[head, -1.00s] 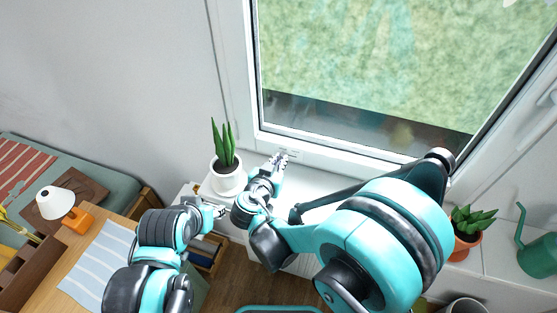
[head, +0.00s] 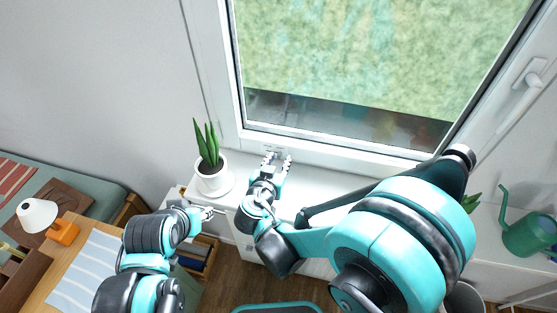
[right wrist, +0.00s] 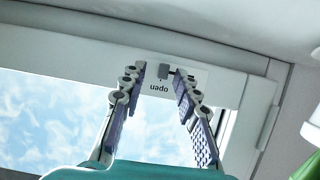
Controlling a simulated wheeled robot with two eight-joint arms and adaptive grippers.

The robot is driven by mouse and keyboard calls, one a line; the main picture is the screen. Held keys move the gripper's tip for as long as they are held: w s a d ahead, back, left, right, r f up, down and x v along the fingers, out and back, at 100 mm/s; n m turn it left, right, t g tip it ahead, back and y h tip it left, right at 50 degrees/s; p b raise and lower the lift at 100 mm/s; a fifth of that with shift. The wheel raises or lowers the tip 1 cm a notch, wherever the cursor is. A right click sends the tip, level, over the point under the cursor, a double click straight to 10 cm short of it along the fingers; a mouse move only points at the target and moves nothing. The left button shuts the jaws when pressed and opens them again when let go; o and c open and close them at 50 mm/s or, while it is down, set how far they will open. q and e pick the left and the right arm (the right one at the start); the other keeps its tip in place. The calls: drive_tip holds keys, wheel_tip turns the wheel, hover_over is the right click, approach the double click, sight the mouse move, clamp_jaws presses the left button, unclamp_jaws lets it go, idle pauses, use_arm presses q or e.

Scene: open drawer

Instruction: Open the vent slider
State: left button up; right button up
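The vent slider is a small grey knob (right wrist: 164,73) on a dark slot in a white plate on the window frame. The slot runs right of the knob in the right wrist view, and the upside-down word "open" is printed beside it. My right gripper (right wrist: 161,84) is open, with one finger on each side of the knob; no contact is clear. In the head view my right gripper (head: 278,161) is at the window's lower frame, by the small vent plate (head: 273,148). My left gripper (head: 208,213) is low on the left, away from the window; its opening is too small to judge.
A potted plant (head: 212,178) stands on the sill just left of my right gripper. A green watering can (head: 528,234) stands at the far right. A desk (head: 64,249) with a lamp (head: 38,215) is at the lower left.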

drive_tip(key=v, duration=1.1)
drive_tip(key=shift+s, duration=0.3)
drive_tip(key=shift+r, duration=0.1)
drive_tip(key=d+f+g, duration=0.1)
drive_tip(key=d, duration=0.3)
drive_tip(key=s+d+f+n+g, duration=0.1)
drive_tip(key=d+g, duration=0.1)
drive_tip(key=d, duration=0.2)
drive_tip(key=d+f+g, duration=0.1)
drive_tip(key=d, duration=0.3)
drive_tip(key=shift+s+n+g+y, duration=0.3)
drive_tip(key=shift+n+g+y, duration=0.1)
drive_tip(key=s+d+y, duration=0.1)
drive_tip(key=s+d+n+y, duration=0.1)
drive_tip(key=s+d, duration=0.1)
drive_tip(key=s+d+r+g+y, duration=0.1)
drive_tip(key=s+d, duration=0.1)
drive_tip(key=shift+s+d+r+n, duration=0.15)
drive_tip(key=shift+d+r+n, duration=0.1)
drive_tip(key=shift+n, duration=0.15)
idle(1.4)
